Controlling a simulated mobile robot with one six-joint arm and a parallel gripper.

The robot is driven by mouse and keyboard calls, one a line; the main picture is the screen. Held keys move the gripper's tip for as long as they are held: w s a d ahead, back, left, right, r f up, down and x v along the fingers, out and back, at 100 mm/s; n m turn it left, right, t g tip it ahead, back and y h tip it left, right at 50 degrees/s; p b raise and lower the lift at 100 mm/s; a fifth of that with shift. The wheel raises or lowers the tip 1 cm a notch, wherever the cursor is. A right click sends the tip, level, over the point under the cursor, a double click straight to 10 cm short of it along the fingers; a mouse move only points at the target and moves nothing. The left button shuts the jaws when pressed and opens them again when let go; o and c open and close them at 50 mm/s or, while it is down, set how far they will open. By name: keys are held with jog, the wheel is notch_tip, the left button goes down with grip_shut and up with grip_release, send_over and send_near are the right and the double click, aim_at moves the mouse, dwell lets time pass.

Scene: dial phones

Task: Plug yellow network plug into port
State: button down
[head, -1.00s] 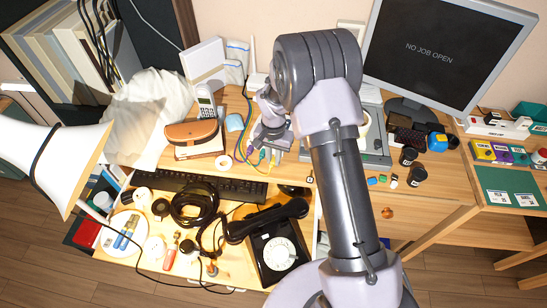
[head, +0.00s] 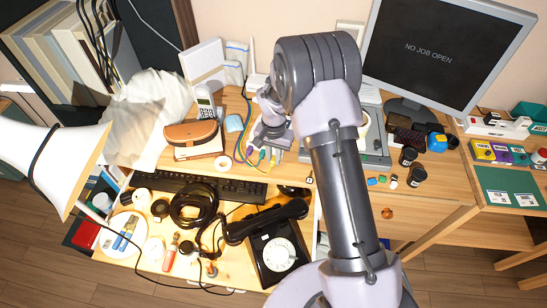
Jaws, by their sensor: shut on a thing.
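My gripper (head: 268,140) is low over the back of the desk, left of my large arm link, pointing down. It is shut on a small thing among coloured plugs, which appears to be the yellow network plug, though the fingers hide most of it. Purple, green and yellowish plug ends (head: 262,155) show just below the fingers, very small. Thin blue and yellow cables (head: 240,141) curve down from the router area to the gripper's left side. I cannot make out the port. A white router (head: 257,82) with an upright antenna stands behind the gripper, partly hidden by my arm.
A cordless phone (head: 205,101) and brown pouch (head: 191,133) stand left of the gripper. A grey device (head: 374,138) is right of my arm. A keyboard (head: 200,186), black dial phone (head: 277,250) and coiled cord (head: 194,206) lie in front. A monitor (head: 443,50) stands back right.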

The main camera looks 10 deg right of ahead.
jog(key=shift+w+d, duration=0.4)
jog(key=shift+w, duration=0.15)
dwell(0.4)
jog(key=c, duration=1.3)
grip_release()
notch_tip(320, 180, up, 18)
jog(key=p, duration=0.5)
jog(key=shift+f+p, duration=0.25)
jog(key=shift+p, duration=0.15)
jog(key=s+a+r+n+t+b, duration=0.1)
jog(key=s+a+r+t+b, duration=0.15)
jog(key=s+r, duration=1.05)
jog(key=s+a+r+n+t+y+b, duration=0.1)
jog(key=s+a+r+t+y, duration=0.1)
jog(key=s, duration=1.4)
jog(key=shift+a+r+t, duration=0.35)
jog(key=shift+r+t, duration=0.25)
jog(key=shift+t, duration=0.05)
